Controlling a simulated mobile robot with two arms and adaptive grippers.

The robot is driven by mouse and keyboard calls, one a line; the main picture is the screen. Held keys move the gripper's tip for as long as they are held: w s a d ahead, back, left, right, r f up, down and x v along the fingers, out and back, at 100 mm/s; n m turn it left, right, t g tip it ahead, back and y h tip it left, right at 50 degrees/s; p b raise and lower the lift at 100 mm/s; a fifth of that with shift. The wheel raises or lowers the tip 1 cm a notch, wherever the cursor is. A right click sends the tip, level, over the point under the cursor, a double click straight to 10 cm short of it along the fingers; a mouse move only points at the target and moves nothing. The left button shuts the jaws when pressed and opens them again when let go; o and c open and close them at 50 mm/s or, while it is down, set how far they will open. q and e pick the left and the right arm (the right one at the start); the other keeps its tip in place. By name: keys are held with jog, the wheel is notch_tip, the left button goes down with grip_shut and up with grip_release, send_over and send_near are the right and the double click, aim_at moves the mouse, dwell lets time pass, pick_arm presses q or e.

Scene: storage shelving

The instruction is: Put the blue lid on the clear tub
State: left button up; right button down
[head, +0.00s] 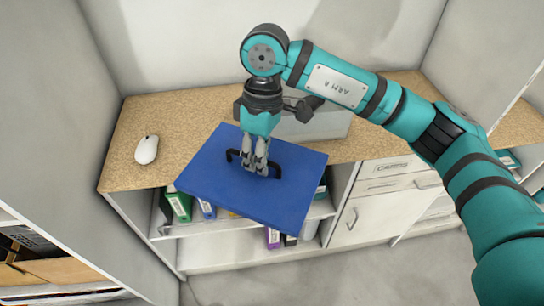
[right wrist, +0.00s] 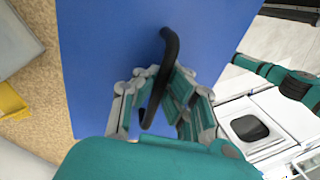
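The blue lid (head: 215,170) is a flat square panel with a black bar handle (head: 233,154) on top. It is held in the air over the front edge of the counter, covering part of the shelf below. My right gripper (head: 255,168) points down and its fingers are closed around the handle; the right wrist view shows the handle (right wrist: 171,45) between the fingers and the lid (right wrist: 105,50) beyond. A greyish box (head: 325,126) behind the lid may be the clear tub; the lid and arm hide part of it. My left gripper is not in view.
A white computer mouse (head: 147,150) lies on the left of the speckled counter (head: 185,115). Binders (head: 179,205) stand on the open shelf below. White drawers (head: 385,187) are at the right, and a wall rises behind the counter.

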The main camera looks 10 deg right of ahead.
jog(key=shift+w+a+f, duration=0.15)
jog(key=shift+a+f, duration=0.05)
jog(key=s+d+r+m+t, duration=0.1)
jog(key=s+d+r+m, duration=0.6)
jog(key=r, duration=0.3)
jog(key=w+a+m+t+y, duration=0.1)
jog(key=w+a+m, duration=0.4)
jog(key=w+a, duration=0.4)
send_over(295, 161)
notch_tip(295, 161, down, 6)
jog(key=shift+r, duration=0.15)
jog(key=s+d+f, duration=0.4)
jog(key=s+d, duration=0.1)
jog(key=d, duration=0.4)
jog(key=shift+f, duration=0.25)
